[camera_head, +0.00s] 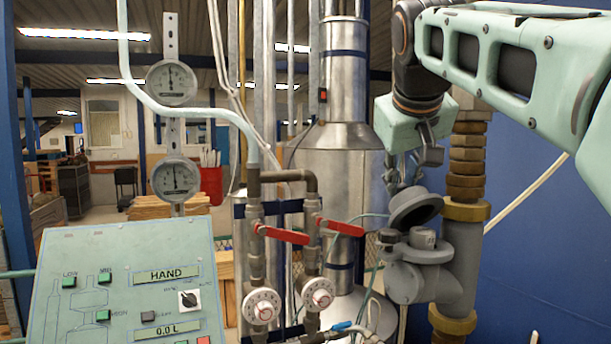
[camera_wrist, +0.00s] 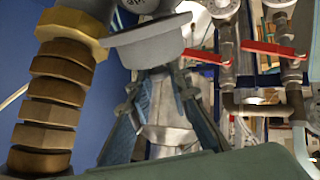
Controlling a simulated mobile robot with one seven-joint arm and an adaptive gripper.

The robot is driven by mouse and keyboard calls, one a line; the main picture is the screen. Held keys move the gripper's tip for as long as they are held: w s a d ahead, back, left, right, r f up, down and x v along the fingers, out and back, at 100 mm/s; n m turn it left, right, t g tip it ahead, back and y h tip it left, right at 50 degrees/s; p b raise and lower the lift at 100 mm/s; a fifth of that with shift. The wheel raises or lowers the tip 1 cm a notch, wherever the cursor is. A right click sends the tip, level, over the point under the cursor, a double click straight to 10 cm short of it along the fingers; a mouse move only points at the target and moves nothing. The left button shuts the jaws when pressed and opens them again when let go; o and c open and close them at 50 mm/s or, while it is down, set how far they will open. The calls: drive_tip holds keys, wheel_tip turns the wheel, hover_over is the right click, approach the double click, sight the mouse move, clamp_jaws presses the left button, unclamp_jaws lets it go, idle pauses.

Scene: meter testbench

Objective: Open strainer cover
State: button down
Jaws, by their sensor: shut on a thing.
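The strainer (camera_head: 425,275) is a grey fitting at the lower right of the head view, joined to the brass pipework. Its round grey strainer cover (camera_head: 416,208) is tilted up above the body, with its dark underside partly showing. My gripper (camera_head: 400,186) reaches down from the upper right, with its fingertips at the cover's back edge. In the wrist view the cover (camera_wrist: 150,40) is a pale grey disc just beyond the fingertips, and the two dark fingers (camera_wrist: 162,76) close in at its lower edge. The exact contact is partly hidden.
A brass pipe (camera_head: 466,165) stands close to the right of the strainer. Two red-handled valves (camera_head: 283,235) and white dials (camera_head: 262,306) are to its left. The control panel (camera_head: 125,285) is at lower left. A steel vessel (camera_head: 335,180) stands behind.

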drive_tip(key=w+g, duration=0.1)
drive_tip(key=w+a+g+h, duration=0.1)
drive_tip(key=w+g, duration=0.1)
drive_tip(key=shift+r+n, duration=0.1)
drive_tip(key=shift+n, duration=0.3)
drive_tip(key=shift+w+a, duration=0.1)
idle(0.5)
